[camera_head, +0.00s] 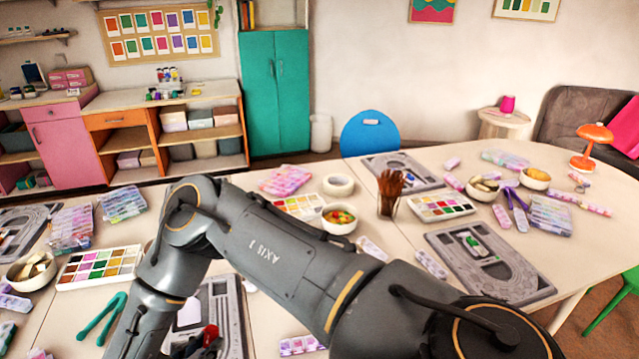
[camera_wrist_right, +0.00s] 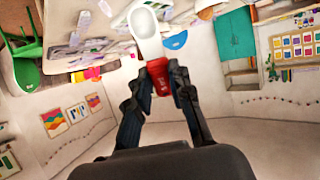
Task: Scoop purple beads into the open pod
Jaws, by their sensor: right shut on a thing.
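My right gripper (camera_wrist_right: 168,88) is shut on the red handle of a scoop (camera_wrist_right: 159,76) in the right wrist view. The scoop's white bowl (camera_wrist_right: 146,32) points away from the fingers. In the head view my dark right arm crosses the front of the table. Dark and red parts at the bottom edge look like this gripper with the handle (camera_head: 209,340). A grey bead board (camera_head: 238,318) lies beside it, partly hidden. My left gripper is not in view. I cannot make out the purple beads or the open pod with certainty.
Another grey board (camera_head: 505,288) lies at right, with a small white-and-green item (camera_head: 480,247) on it. A bead bowl (camera_head: 339,217), a brush cup (camera_head: 390,192) and paint palettes (camera_head: 98,268) stand nearby. Teal tongs (camera_head: 100,318) lie at front left. Clear tabletop is limited.

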